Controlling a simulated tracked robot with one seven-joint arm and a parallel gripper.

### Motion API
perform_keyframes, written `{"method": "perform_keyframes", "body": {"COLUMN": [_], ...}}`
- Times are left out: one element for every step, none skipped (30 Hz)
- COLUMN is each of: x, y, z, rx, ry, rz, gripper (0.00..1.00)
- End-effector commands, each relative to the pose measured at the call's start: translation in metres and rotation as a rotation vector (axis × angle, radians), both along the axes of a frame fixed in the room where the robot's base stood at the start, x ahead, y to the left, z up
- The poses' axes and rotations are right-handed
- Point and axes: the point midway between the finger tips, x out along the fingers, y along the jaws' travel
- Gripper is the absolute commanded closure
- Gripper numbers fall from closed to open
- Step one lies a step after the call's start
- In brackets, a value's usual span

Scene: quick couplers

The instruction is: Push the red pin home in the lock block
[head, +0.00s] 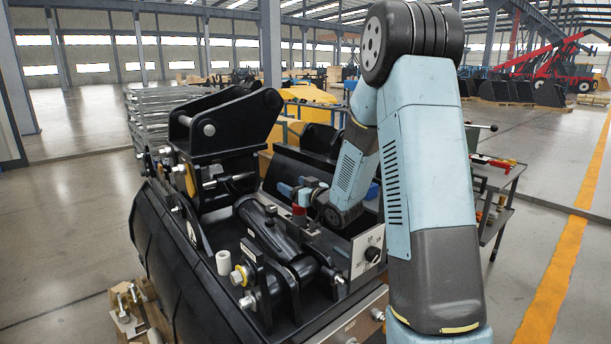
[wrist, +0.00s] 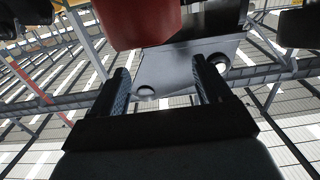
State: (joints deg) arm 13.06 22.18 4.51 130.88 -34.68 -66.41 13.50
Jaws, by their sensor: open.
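The red pin (head: 299,209) shows in the head view as a small upright red piece in the middle of the black coupler. My gripper (head: 298,188) is just above and beside it, pointing left. In the wrist view a large dark-red rounded part (wrist: 140,20), seemingly the pin, fills the top centre, close to the camera. My gripper's two fingers (wrist: 162,78) stand apart below it with nothing between them. I cannot tell whether a finger touches the pin. The lock block is not clearly made out; the pin's lower end is hidden.
A black coupler bracket (head: 222,125) rises left of my gripper, and a black cylinder (head: 275,238) lies in front. A grey panel with a dark knob (head: 373,254) stands near my forearm. A tool table (head: 495,180) is at right.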

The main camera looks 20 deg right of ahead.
Motion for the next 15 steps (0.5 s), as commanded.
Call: {"method": "perform_keyframes", "body": {"x": [-0.002,-0.005,-0.009,-0.012,-0.015,-0.019,-0.021,-0.024,-0.027,-0.030,-0.033,-0.037,-0.039,-0.042,-0.045], "y": [0.000,0.000,0.000,0.000,0.000,0.000,0.000,0.000,0.000,0.000,0.000,0.000,0.000,0.000,-0.001], "z": [0.008,0.011,0.016,0.019,0.023,0.027,0.030,0.033,0.037,0.041,0.044,0.048,0.051,0.055,0.059], "rx": [-0.002,-0.001,-0.001,0.000,-0.001,-0.001,-0.001,-0.002,-0.002,-0.001,-0.001,-0.001,-0.001,-0.002,-0.001], "ry": [-0.003,-0.003,-0.004,-0.002,-0.004,-0.003,-0.003,-0.003,-0.003,-0.003,-0.003,-0.003,-0.003,-0.004,-0.003], "rz": [-0.001,-0.001,-0.001,0.000,0.000,0.000,0.000,0.000,0.000,0.000,0.000,0.000,-0.001,-0.001,-0.001], "gripper": [0.22,0.22,0.22,0.22,0.22,0.22,0.22,0.22,0.22,0.22,0.22,0.22,0.22,0.22,0.22]}}
